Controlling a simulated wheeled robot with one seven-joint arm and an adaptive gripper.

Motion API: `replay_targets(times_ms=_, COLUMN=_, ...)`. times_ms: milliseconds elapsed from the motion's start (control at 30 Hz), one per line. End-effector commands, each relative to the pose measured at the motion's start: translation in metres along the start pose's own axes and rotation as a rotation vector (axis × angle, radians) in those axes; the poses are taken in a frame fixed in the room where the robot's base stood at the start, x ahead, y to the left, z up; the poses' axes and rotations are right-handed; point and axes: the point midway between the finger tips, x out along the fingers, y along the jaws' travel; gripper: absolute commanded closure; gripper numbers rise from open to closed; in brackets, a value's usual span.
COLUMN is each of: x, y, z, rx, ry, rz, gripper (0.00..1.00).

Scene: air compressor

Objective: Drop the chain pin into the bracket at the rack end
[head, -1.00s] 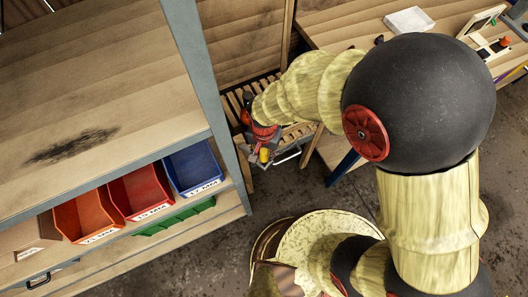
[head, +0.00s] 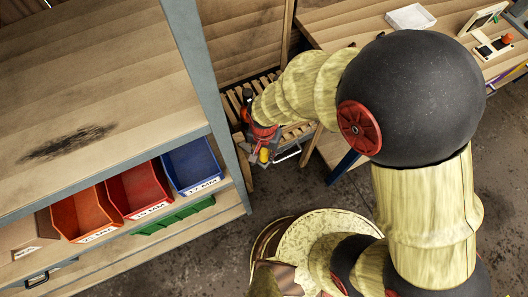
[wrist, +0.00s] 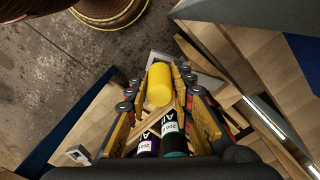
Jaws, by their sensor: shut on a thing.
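A yellow cylinder, which looks like the head of the chain pin (wrist: 159,84), sits between the fingertips of my gripper (wrist: 161,78) in the wrist view. The jaws are closed on it. In the head view the yellow piece (head: 264,155) shows at the end of my gripper (head: 262,144), over the front end of the slatted rack (head: 293,132). A pale metal piece (head: 289,153) lies just right of it; I cannot tell whether this is the bracket. The pin's lower part is hidden.
Bottles with white labels (wrist: 171,133) stand beyond the jaws in the wrist view. A grey shelf post (head: 205,85) rises close left of the gripper. Blue (head: 192,166), red (head: 139,189) and orange (head: 86,213) bins sit on the shelf. A workbench (head: 340,30) is behind.

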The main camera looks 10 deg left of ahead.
Motion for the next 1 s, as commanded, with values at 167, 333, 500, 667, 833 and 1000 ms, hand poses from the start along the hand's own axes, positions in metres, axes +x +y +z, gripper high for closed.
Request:
replay_targets(times_ms=167, x=-0.001, y=0.000, z=0.000, rx=0.000, ry=0.001, rz=-0.001, gripper=1.00)
replay_targets(times_ms=333, x=0.002, y=0.000, z=0.000, rx=0.000, ry=0.000, rz=0.000, gripper=1.00)
replay_targets(times_ms=500, x=0.006, y=0.000, z=0.000, rx=0.000, ry=0.000, rz=0.000, gripper=1.00)
replay_targets(times_ms=667, x=0.011, y=0.000, z=0.000, rx=0.000, ry=0.001, rz=-0.001, gripper=1.00)
replay_targets(times_ms=833, x=0.015, y=-0.001, z=-0.001, rx=0.000, ry=0.001, rz=-0.001, gripper=1.00)
replay_targets(times_ms=1000, x=0.015, y=-0.001, z=-0.001, rx=0.000, ry=0.001, rz=-0.001, gripper=1.00)
